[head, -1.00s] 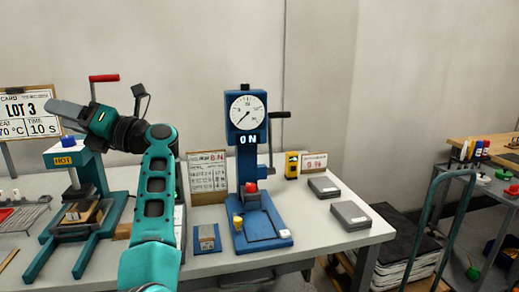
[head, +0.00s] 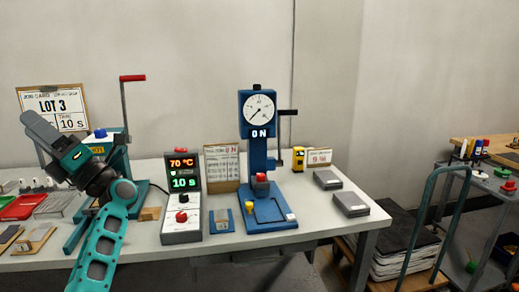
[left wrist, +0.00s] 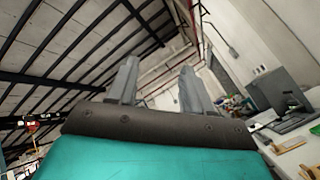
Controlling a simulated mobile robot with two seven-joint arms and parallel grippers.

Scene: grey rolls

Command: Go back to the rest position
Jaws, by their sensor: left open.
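My left gripper (head: 40,135) is raised at the left of the head view, in front of the LOT 3 card and the teal press. Its arm comes up from the bottom left. In the left wrist view its two grey fingers (left wrist: 156,85) stand apart with nothing between them, against the ceiling and wall. My right gripper is not in view.
A teal press (head: 116,160) is partly hidden behind my arm. A controller box (head: 182,225) reads 70 °C and 10 s. A blue gauge press (head: 258,165) stands mid-table. Two grey blocks (head: 350,204) lie at right. A cart (head: 455,180) stands beyond the table.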

